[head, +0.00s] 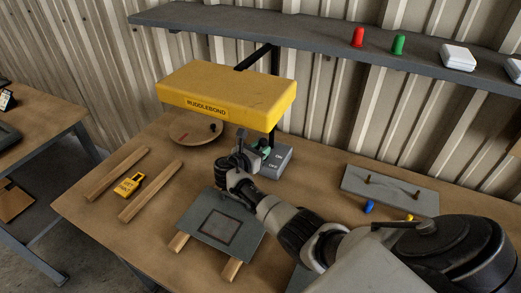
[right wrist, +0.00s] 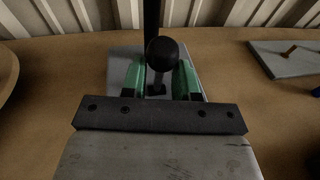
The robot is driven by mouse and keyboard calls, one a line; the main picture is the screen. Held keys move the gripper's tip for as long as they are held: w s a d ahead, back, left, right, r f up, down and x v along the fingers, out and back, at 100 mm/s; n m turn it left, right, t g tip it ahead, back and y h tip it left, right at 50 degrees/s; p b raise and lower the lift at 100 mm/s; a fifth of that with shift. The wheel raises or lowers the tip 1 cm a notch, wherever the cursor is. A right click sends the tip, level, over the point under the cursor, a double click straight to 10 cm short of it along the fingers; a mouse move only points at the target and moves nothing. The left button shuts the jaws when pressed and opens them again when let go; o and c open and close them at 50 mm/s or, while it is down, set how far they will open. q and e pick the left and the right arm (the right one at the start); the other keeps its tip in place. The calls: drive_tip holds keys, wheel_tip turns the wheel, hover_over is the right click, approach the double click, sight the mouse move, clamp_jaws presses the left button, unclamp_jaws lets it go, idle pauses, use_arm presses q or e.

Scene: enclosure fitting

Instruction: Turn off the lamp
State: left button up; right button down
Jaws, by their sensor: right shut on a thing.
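The lamp (head: 225,92) is a wide yellow hood marked RUDDLEBOND, held above the table on a dark post. A grey switch box (head: 280,160) with ON and OFF lettering stands below its right end. It also shows in the right wrist view (right wrist: 125,52). My right gripper (head: 263,151) is at the box, its green fingertips (right wrist: 159,80) on either side of a lever with a black ball knob (right wrist: 162,54). It is shut on this lever. The lever's position against the lettering is hard to tell. My left gripper is not in view.
A round wooden disc (head: 195,129) is under the hood. A grey plate (head: 205,240) lies in front on wooden strips. A pegged board (head: 392,190) is at right. A shelf (head: 320,37) runs behind.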

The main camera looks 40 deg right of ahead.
drive_tip(key=c, duration=0.9)
unclamp_jaws()
drive_tip(key=shift+o, duration=0.2)
drive_tip(key=b+v, duration=0.1)
drive_tip(key=v, duration=1)
drive_tip(key=shift+o, duration=0.2)
